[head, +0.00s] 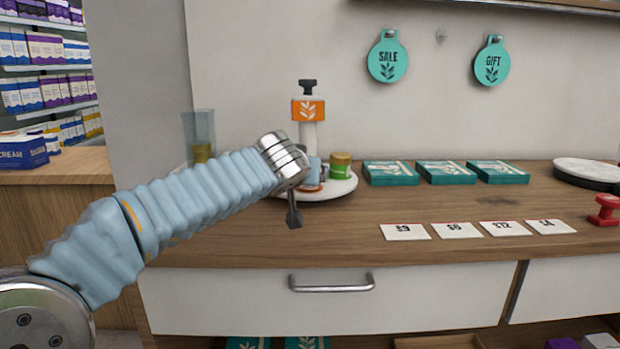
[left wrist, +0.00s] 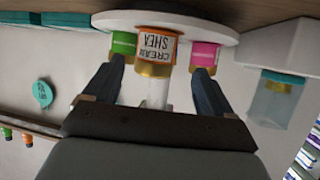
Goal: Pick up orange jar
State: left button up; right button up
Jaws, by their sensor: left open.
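The orange jar, with a white label reading "CREAM SHEA" (left wrist: 157,46), stands on a round white stand (left wrist: 215,30) in the left wrist view, which is upside down. My left gripper (left wrist: 159,70) is open, one finger on each side of the jar in the picture. I cannot tell whether the fingers touch it or how deep they reach. In the head view my left gripper (head: 294,210) hangs in front of the stand (head: 345,188), and my wrist hides much of what stands there. My right gripper is not in view.
A green jar (left wrist: 124,43) and a pink jar (left wrist: 204,54) flank the orange one closely. A clear container with a gold band (left wrist: 270,100) stands to one side. Teal boxes (head: 446,173) and price cards (head: 455,230) lie on the counter to the right, with bare wood between.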

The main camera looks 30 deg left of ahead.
pick_arm(q)
jog(key=x, duration=0.4)
jog(key=b+x, duration=0.1)
jog(key=x, duration=0.3)
jog(key=shift+w+d+r, duration=0.15)
jog(key=shift+d, duration=0.05)
jog(key=c, duration=1.1)
jog(key=shift+r, duration=0.15)
